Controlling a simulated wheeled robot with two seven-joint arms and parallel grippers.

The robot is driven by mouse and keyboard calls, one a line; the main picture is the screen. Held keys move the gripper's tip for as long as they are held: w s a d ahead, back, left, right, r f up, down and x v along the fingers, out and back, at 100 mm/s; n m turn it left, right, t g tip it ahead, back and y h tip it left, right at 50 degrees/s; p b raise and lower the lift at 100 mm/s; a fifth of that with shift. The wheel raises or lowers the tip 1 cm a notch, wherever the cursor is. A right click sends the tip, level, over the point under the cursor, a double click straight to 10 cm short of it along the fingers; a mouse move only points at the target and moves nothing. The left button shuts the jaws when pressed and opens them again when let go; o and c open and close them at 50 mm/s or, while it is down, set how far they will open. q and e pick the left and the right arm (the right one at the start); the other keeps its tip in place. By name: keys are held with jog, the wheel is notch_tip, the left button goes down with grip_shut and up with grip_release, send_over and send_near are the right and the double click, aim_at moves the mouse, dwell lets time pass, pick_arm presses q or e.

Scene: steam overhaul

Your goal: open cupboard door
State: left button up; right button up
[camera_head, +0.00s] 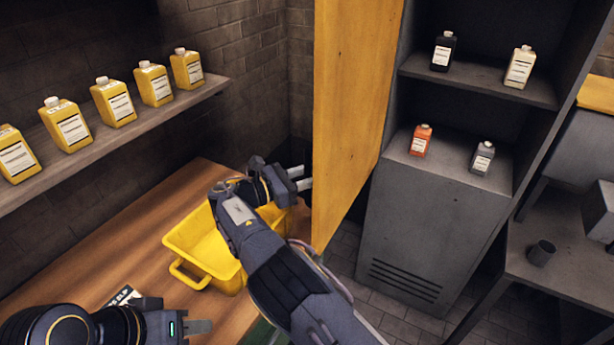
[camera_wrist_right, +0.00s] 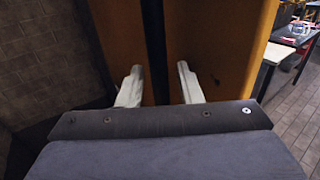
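The yellow cupboard door (camera_head: 352,100) stands swung out from the grey cupboard (camera_head: 430,225), whose shelves are exposed. My right gripper (camera_head: 304,178) is at the door's left side, its fingers pointing towards the panel. In the right wrist view its two pale fingers (camera_wrist_right: 158,88) are spread apart in front of the yellow door (camera_wrist_right: 205,40), with a dark vertical strip (camera_wrist_right: 154,50) between them. I cannot tell whether they touch the door. My left gripper (camera_head: 200,327) is low at the left, away from the door; its finger gap is not clear.
A yellow crate (camera_head: 190,236) sits on the wooden bench (camera_head: 120,240) beneath my right arm. A wall shelf (camera_head: 140,125) holds several yellow bottles. Small bottles stand in the cupboard. A grey table (camera_head: 565,265) with a cup (camera_head: 541,253) is at the right.

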jog(key=b+v, duration=0.2)
jog(key=v, duration=0.6)
dwell(0.5)
